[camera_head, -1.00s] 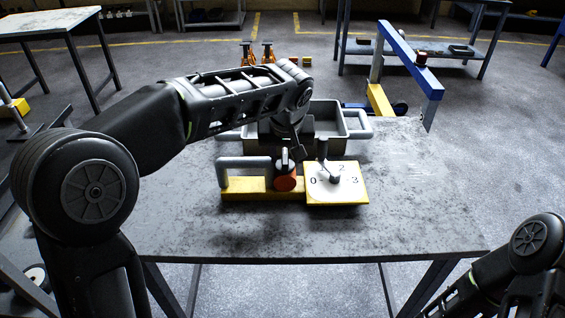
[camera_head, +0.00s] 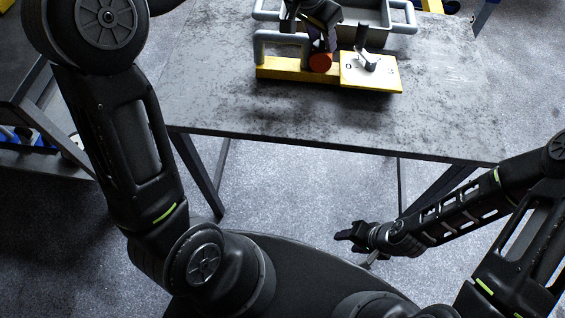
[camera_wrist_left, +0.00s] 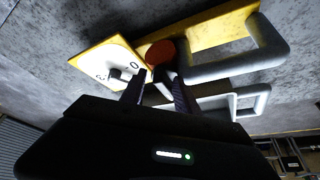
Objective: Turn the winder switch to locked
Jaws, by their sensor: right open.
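The winder stands on the table as a yellow bar (camera_head: 283,69) with a grey loop handle, a red round switch (camera_head: 320,62) and a white dial plate (camera_head: 372,75) with numbers and a grey lever. In the left wrist view, the red switch (camera_wrist_left: 160,52) has a dark part below it. My left gripper (camera_head: 318,42) is at the switch, partly hidden by my arm. In the left wrist view, its fingers (camera_wrist_left: 157,88) are apart, on either side of that dark part; contact is unclear. My right gripper (camera_head: 352,236) is open and empty, low in front of the table.
A grey tray (camera_head: 403,29) with side handles sits behind the winder on the worn table (camera_head: 220,95). The table's front and left areas are clear. Another bench (camera_head: 25,90) stands at the left.

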